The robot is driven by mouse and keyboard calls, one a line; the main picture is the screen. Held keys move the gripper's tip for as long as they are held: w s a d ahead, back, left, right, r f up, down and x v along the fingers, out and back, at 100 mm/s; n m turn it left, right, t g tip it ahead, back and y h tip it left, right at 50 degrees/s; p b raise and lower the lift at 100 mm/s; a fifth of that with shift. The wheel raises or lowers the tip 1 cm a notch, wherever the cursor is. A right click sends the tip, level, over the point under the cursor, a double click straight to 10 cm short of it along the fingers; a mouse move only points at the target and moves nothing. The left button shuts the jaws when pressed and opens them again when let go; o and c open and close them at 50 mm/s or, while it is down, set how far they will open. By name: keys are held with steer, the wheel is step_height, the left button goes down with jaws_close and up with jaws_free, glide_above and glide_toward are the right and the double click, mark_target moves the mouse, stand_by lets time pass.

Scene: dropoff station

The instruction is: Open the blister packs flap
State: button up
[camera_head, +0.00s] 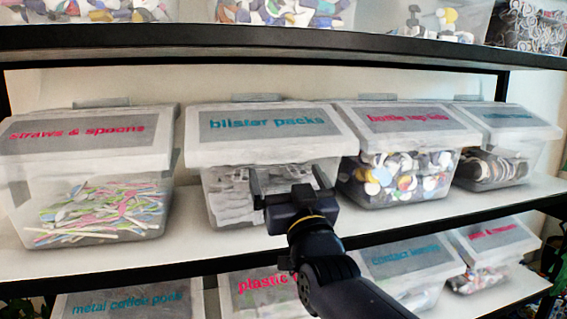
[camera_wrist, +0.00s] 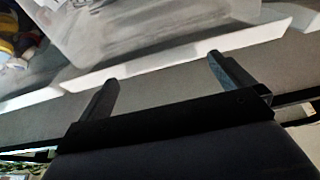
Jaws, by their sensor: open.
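The blister packs bin (camera_head: 225,207) is a clear box on the middle shelf, with grey-white packs inside. Its flap (camera_head: 270,123) is a pale, sloping lid with a grey label reading "blister packs" in teal, and it is shut. My gripper (camera_head: 290,175) is open and empty in front of the bin, with its fingers below the flap's front edge. It hides part of the bin's front. In the wrist view the two fingers of my gripper (camera_wrist: 160,75) stand well apart, with a pale edge and a clear bin wall (camera_wrist: 150,30) beyond them. Contact cannot be told.
The straws and spoons bin (camera_head: 100,205) stands to the left and the bottle top lids bin (camera_head: 395,180) close to the right. The upper shelf edge (camera_head: 280,38) runs above the flaps. More labelled bins stand on the lower shelf, including the metal bin (camera_head: 130,300).

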steer(key=shift+p+x, duration=0.35)
steer(key=shift+x, duration=1.1)
steer(key=shift+c, duration=0.6)
